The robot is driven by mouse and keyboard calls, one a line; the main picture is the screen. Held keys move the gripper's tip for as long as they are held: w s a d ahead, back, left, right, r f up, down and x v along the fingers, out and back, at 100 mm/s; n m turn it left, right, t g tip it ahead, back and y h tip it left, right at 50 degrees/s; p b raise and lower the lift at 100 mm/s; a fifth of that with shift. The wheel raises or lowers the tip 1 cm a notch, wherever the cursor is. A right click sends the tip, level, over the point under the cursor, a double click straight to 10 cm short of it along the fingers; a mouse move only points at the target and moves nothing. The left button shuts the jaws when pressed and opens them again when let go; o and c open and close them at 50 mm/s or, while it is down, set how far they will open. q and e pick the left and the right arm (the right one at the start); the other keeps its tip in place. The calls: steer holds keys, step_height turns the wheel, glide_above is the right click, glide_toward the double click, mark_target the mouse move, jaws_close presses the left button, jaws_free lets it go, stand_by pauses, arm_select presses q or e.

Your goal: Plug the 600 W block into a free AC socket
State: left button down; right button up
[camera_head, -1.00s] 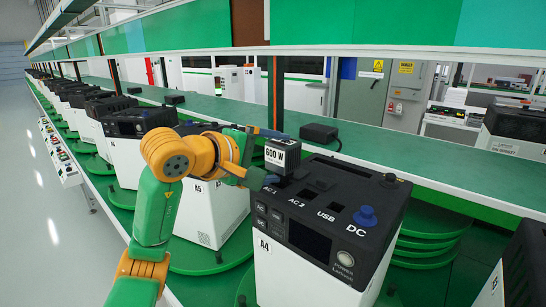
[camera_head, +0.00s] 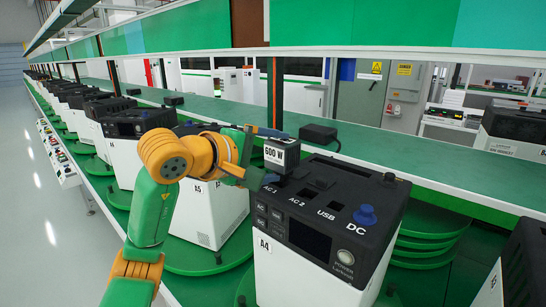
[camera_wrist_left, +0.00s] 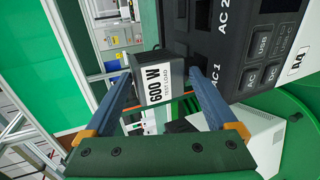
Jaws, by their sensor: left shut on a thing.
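The 600 W block (camera_head: 282,155) is a dark box with a white label. My left gripper (camera_head: 262,156) is shut on it at the back left of power station A4 (camera_head: 318,270). In the left wrist view, the block (camera_wrist_left: 173,80) sits between the two blue-grey fingers of the gripper (camera_wrist_left: 160,78). The station's black top (camera_head: 328,190) has areas marked AC 1, AC 2, USB and DC. The block is over or close to the AC 1 area; its underside is hidden, so contact cannot be told. The AC 2 socket (camera_head: 303,193) looks empty. My right gripper is not in view.
A blue plug (camera_head: 365,215) stands at DC. A dark box (camera_head: 319,134) lies on the green bench behind. Station A5 (camera_head: 212,210) stands close to the left, and another unit (camera_head: 515,265) is at the right edge. Green turntables lie below.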

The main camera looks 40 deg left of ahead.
arm_select(q)
steer(key=shift+s, duration=0.1)
stand_by(0.3)
steer(key=shift+f+b, duration=0.85)
steer(key=shift+b, duration=0.05)
jaws_free()
steer(key=shift+s, duration=0.1)
